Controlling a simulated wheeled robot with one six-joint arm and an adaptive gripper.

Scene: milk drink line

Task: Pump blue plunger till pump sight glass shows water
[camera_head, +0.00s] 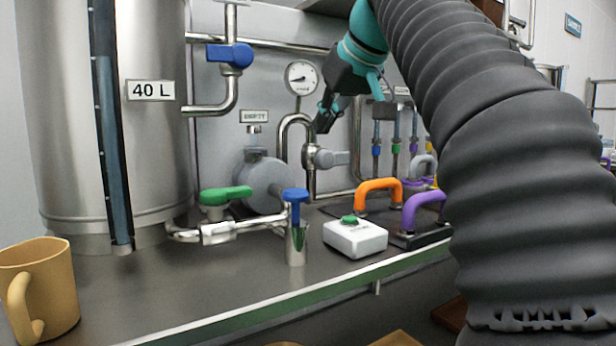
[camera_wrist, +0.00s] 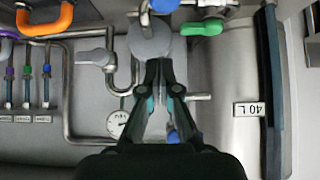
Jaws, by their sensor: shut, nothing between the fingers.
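The blue plunger (camera_head: 295,195) stands upright on top of a short steel pump cylinder (camera_head: 297,246) near the counter's front. A blue top at the upper edge of the wrist view (camera_wrist: 164,5) looks like the same plunger. I cannot make out water in a pump sight glass; a dark green patch shows on the cylinder's side. My gripper (camera_head: 323,122) is above and behind the plunger, apart from it, in front of the back wall piping. In the wrist view my gripper (camera_wrist: 163,66) is shut and empty, its fingertips over the grey round housing (camera_wrist: 150,40).
A green-handled valve (camera_head: 226,195) is left of the plunger. A white box with a green button (camera_head: 355,238) and orange (camera_head: 379,185) and purple (camera_head: 422,208) handles are right. The 40 L tank (camera_head: 150,50), gauge (camera_head: 301,77) and tan mug (camera_head: 40,290) surround the counter.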

